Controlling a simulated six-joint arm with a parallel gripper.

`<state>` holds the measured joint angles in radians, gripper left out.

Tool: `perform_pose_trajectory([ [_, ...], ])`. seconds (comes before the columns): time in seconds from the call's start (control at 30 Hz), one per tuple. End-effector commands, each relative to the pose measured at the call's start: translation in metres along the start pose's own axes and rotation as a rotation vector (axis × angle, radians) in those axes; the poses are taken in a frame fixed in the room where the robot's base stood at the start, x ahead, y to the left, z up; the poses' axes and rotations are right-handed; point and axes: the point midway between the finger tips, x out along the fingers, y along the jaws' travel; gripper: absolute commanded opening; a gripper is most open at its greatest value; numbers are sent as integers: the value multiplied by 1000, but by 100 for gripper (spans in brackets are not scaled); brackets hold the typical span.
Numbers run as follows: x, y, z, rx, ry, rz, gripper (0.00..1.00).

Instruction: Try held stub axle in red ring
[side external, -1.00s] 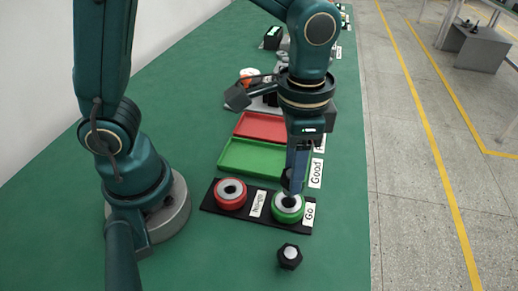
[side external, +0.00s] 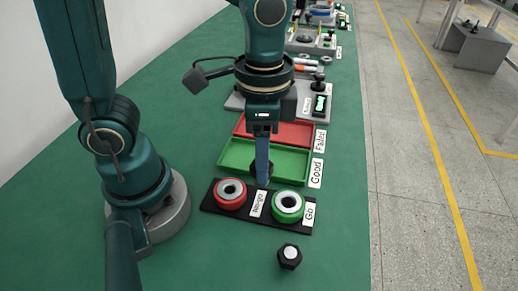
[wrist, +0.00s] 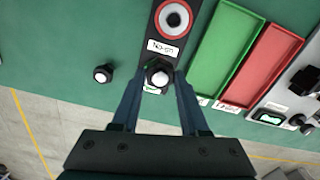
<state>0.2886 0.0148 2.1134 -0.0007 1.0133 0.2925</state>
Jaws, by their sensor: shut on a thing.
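My gripper (side external: 262,172) is shut on the stub axle (wrist: 158,75), which has a pale end and a dark body in the wrist view. In the side view the axle is mostly hidden behind a blue finger. The red ring (side external: 231,193), with a grey inner sleeve, sits at the left of a black base, near the "No-go" label. My gripper is above and to the right of it, apart from it. In the wrist view the red ring (wrist: 173,18) is beyond the held axle. The green ring (side external: 288,206) sits at the base's right end, by the "Go" label.
A black piece with a white top (side external: 289,256) stands on the green table in front of the base. Behind the base lie a green tray (side external: 235,163) labelled Good and a red tray (side external: 243,127) labelled Failed. Grey fixtures stand farther back.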

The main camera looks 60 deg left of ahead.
Motion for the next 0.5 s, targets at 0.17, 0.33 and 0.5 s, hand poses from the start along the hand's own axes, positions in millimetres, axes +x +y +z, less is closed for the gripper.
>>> perform_pose_trajectory([
  [0.17, -2, -8, 38, -23, 6, -2, 0],
  [0.33, -3, -12, 58, -79, 5, -2, 0],
  [0.5, -3, -17, 60, -111, 1, 0, 0],
])
